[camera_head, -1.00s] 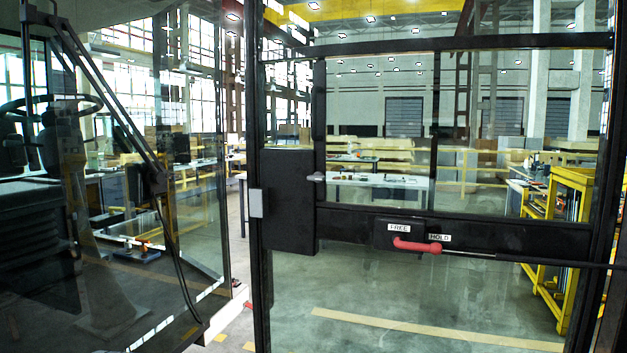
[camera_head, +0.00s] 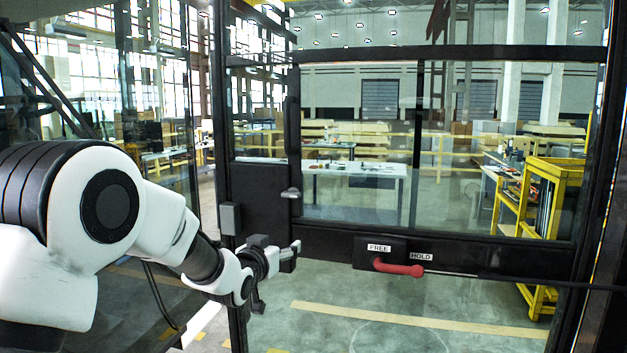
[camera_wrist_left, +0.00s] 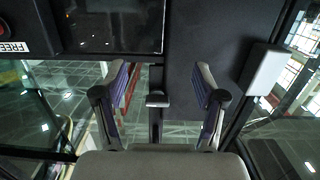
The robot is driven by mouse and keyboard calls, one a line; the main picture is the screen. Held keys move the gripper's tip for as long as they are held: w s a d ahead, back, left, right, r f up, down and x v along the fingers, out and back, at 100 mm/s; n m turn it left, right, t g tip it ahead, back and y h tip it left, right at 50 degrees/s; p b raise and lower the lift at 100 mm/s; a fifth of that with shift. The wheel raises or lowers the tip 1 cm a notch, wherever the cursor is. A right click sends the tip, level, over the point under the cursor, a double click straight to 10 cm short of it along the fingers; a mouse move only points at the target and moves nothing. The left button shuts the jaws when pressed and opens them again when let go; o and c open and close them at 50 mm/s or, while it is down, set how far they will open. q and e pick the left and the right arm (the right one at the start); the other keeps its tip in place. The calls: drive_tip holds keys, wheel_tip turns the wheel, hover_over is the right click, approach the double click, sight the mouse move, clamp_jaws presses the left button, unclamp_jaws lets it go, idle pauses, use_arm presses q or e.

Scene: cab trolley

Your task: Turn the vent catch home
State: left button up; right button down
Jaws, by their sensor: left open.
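The small grey vent catch (camera_head: 291,193) sits at the left edge of the window in the dark cab door (camera_head: 262,190). In the left wrist view the catch (camera_wrist_left: 157,100) shows between the fingers and beyond them, apart from both. My left gripper (camera_head: 284,258) is open and empty, in front of the door and below the catch in the head view. Its two fingers (camera_wrist_left: 160,92) stand on either side of the catch in the wrist view. My right gripper is not in view.
A red lever (camera_head: 400,267) sits on the door's crossbar, with a FREE label (camera_head: 379,248) and a HOLD label (camera_head: 421,256). A grey block (camera_head: 229,218) is on the door's left edge. A yellow rack (camera_head: 550,200) stands behind the glass at right.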

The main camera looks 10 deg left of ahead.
use_arm(q)
drive_tip(key=t, duration=0.1)
approach(289, 194)
drive_tip(key=w, duration=0.1)
drive_tip(key=w+p, duration=0.1)
drive_tip(key=w, duration=0.1)
drive_tip(key=w+p, duration=0.2)
drive_tip(key=w, duration=0.1)
drive_tip(key=w+p, duration=0.1)
drive_tip(key=w, duration=0.2)
drive_tip(key=shift+w+d+f, duration=0.1)
drive_tip(key=shift+d+f, duration=0.05)
drive_tip(key=shift+d, duration=0.2)
drive_tip(key=shift+s, duration=0.2)
drive_tip(key=c, duration=1.1)
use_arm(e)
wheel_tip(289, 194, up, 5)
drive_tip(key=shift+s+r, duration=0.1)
